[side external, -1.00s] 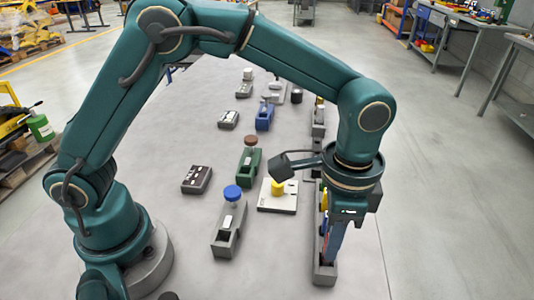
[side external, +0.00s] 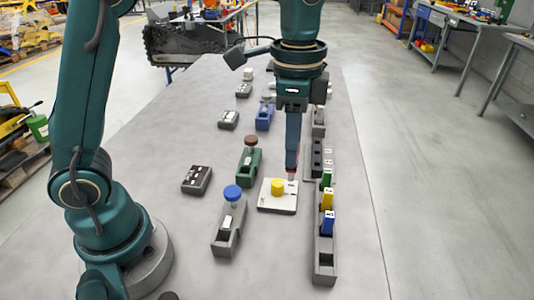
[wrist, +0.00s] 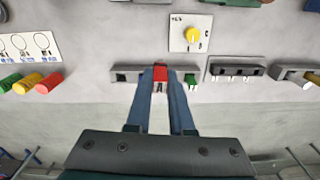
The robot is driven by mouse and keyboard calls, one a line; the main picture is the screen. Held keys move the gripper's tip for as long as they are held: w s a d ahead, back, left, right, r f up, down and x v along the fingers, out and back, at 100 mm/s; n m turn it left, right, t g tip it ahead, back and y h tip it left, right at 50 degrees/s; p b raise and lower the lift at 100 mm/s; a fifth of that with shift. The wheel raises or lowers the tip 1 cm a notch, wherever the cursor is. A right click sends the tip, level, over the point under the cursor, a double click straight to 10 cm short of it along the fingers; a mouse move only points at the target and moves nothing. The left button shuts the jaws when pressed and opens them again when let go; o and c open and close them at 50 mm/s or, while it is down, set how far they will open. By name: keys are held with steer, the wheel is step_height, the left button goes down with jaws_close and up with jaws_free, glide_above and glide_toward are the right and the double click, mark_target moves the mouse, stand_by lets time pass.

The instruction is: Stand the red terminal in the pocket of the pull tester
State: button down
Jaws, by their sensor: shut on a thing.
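My gripper (side external: 291,170) points down and is shut on the red terminal (side external: 292,177), held above the table. In the wrist view the red terminal (wrist: 160,73) sits between the two blue fingertips (wrist: 160,82), with pale prongs below it. A white plate with a yellow knob (side external: 277,187) lies close by in the side view. The long grey carrier (side external: 324,262) stands to the right, holding a blue (side external: 329,222), a yellow (side external: 327,200) and a green terminal (side external: 327,178). I cannot tell for sure which fixture is the pull tester.
A dark slotted block (side external: 317,155) is behind the carrier. A grey fixture with a blue knob (side external: 232,193) and a green one with a brown knob (side external: 250,143) stand left. A dark box (side external: 197,180) lies farther left. The table's right edge is near the carrier.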

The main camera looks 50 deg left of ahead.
steer(key=a+f, duration=0.3)
steer(key=a, duration=0.4)
steer(key=a+f+n, duration=0.1)
steer(key=a+f, duration=0.2)
steer(key=a, duration=0.4)
steer(key=shift+a+f, duration=0.2)
steer(key=shift+a, duration=0.15)
steer(key=shift+s+f, duration=0.1)
steer(key=shift+f, duration=1.5)
stand_by(2.2)
steer(key=shift+c, duration=1.2)
jaws_free()
step_height(320, 180, up, 7)
stand_by(0.6)
